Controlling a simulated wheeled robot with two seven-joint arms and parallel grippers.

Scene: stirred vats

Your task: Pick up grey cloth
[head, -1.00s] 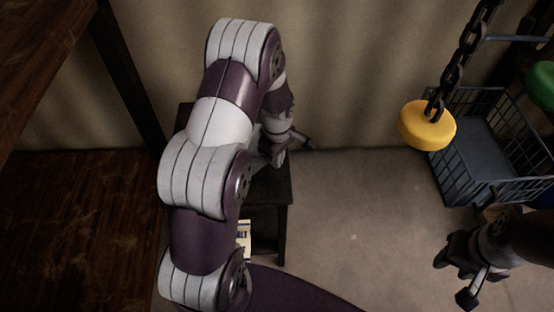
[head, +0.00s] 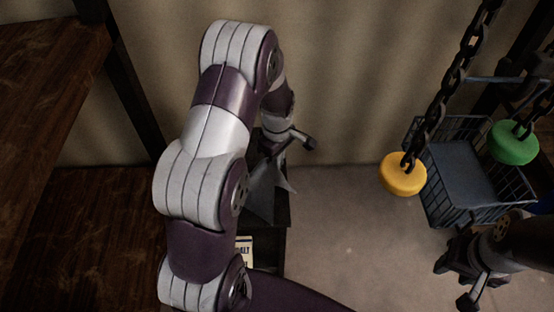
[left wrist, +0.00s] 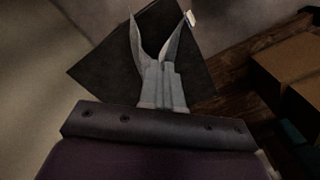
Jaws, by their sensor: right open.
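The grey cloth (head: 262,193) hangs in folds with pointed corners below my left gripper (head: 266,150) in the head view. The left wrist view shows the cloth (left wrist: 160,72) bunched directly in front of the palm, its two tips spreading apart over a dark stool top (left wrist: 95,65). The left gripper is shut on the cloth and holds it raised above the stool. The left fingertips are mostly hidden by the cloth and the arm. My right gripper (head: 461,276) is open and empty at the lower right of the head view, away from the cloth.
The dark stool (head: 281,235) stands below the left gripper, with a small printed item (head: 244,250) beside my arm. A yellow disc (head: 403,174) and a green disc (head: 514,142) hang on chains by a blue wire basket (head: 436,205). The floor between is clear.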

